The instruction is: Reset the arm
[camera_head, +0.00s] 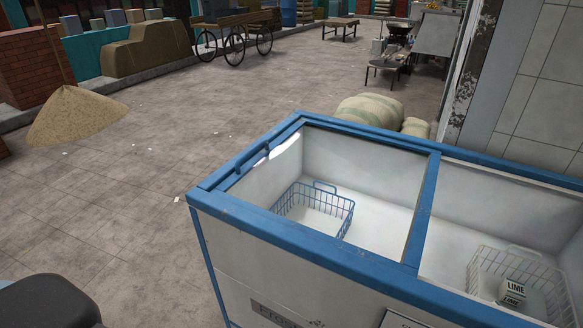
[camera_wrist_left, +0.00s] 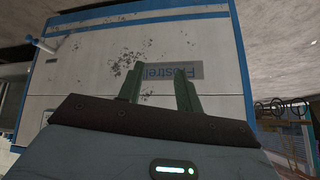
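My left gripper (camera_wrist_left: 158,82) shows in the left wrist view with its two green fingers apart and nothing between them. It faces the white front panel of a blue-framed chest freezer (camera_wrist_left: 95,70), which looks tilted in that view. How far the fingers are from the panel I cannot tell. In the head view the freezer (camera_head: 310,254) stands at the lower right. Neither gripper shows in the head view. A dark rounded shape at the lower left corner there may be part of my arm.
A blue wire basket (camera_head: 314,208) stands in the freezer's left compartment. Sacks (camera_head: 370,110) lie behind the freezer. A sand pile (camera_head: 75,117) is at the left.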

